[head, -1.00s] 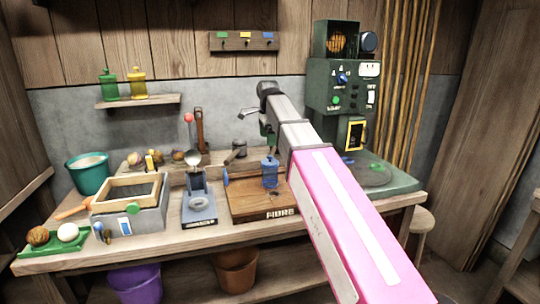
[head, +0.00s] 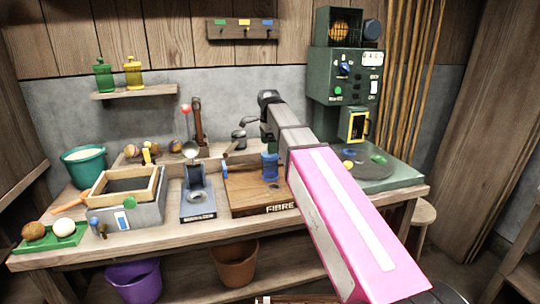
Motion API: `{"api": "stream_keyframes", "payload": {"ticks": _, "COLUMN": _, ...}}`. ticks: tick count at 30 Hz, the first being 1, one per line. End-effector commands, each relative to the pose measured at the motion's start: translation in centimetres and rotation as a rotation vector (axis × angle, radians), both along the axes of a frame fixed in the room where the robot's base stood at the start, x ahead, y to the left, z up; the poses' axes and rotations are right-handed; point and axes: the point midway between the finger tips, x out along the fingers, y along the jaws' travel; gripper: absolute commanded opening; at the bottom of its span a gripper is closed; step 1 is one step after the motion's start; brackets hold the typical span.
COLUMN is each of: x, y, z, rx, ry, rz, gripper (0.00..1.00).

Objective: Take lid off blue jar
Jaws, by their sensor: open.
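The blue jar (head: 270,170) stands upright on the wooden board marked FIBRE (head: 250,200), near the middle of the bench. My gripper (head: 268,150) hangs down from the end of my arm, directly over or just behind the jar's top in the head view. It is open, with nothing seen between its fingers. The jar's lid is largely hidden at the gripper, and I cannot tell whether the fingers touch it.
A blue-handled tool (head: 225,170) lies at the board's left edge. A grey press-like stand (head: 198,200) is left of the board. The green machine (head: 340,90) rises on the right, with small coloured pieces by its turntable. Green and yellow jars stand on the wall shelf (head: 135,91).

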Motion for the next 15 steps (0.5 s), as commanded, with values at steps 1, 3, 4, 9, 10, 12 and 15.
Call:
{"api": "stream_keyframes", "payload": {"ticks": 1, "x": -0.2, "y": -0.1, "z": -0.8, "rx": -0.001, "ry": 0.002, "rz": 0.000, "gripper": 1.00}}
{"api": "stream_keyframes", "payload": {"ticks": 3, "x": -0.3, "y": -0.2, "z": -1.8, "rx": -0.001, "ry": 0.003, "rz": 0.000, "gripper": 1.00}}
{"api": "stream_keyframes", "payload": {"ticks": 4, "x": -0.3, "y": -0.2, "z": -2.2, "rx": -0.001, "ry": 0.002, "rz": 0.000, "gripper": 1.00}}
{"api": "stream_keyframes", "payload": {"ticks": 9, "x": -0.2, "y": -0.2, "z": -3.5, "rx": 0.000, "ry": 0.001, "rz": 0.000, "gripper": 1.00}}
{"api": "stream_keyframes", "payload": {"ticks": 10, "x": -0.2, "y": -0.1, "z": -3.5, "rx": 0.000, "ry": 0.001, "rz": 0.000, "gripper": 1.00}}
{"api": "stream_keyframes", "payload": {"ticks": 12, "x": -0.2, "y": -0.1, "z": -3.5, "rx": 0.000, "ry": 0.001, "rz": 0.000, "gripper": 1.00}}
{"api": "stream_keyframes", "payload": {"ticks": 15, "x": -0.2, "y": -0.1, "z": -3.5, "rx": 0.000, "ry": 0.001, "rz": 0.000, "gripper": 0.97}}
